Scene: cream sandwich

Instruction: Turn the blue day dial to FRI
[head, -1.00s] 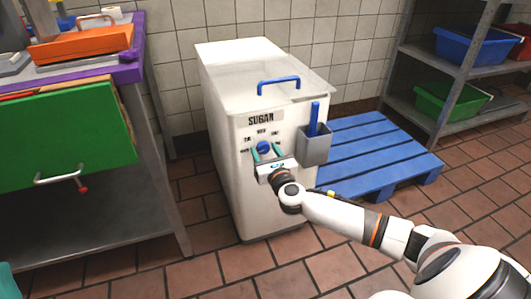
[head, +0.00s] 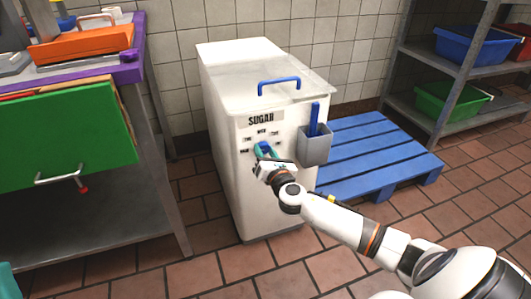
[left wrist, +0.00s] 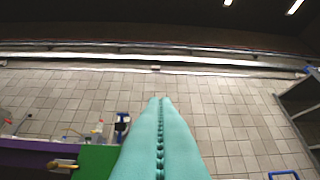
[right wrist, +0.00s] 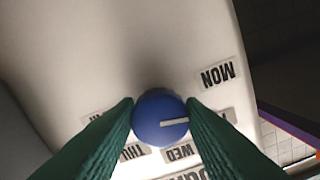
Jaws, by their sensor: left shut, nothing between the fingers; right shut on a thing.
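The blue day dial (head: 264,147) is on the front of the white sugar bin (head: 232,180). In the right wrist view, the blue dial (right wrist: 160,118) sits between the green fingers of my right gripper (right wrist: 160,112), which are shut on its sides. The dial's white pointer line points right in that view, roughly toward a label partly hidden by a finger. The MON label (right wrist: 217,75), WED label (right wrist: 178,152) and THU label (right wrist: 133,152) show around it; another label at left is partly covered. My left gripper (left wrist: 160,102) is shut and empty, away from the bin.
A grey holder (head: 314,145) with a blue handle hangs on the bin's right side. A blue pallet (head: 370,155) lies right of the bin. A table with a green board (head: 65,140) stands left; shelving with tubs (head: 450,102) stands right. Floor in front is open.

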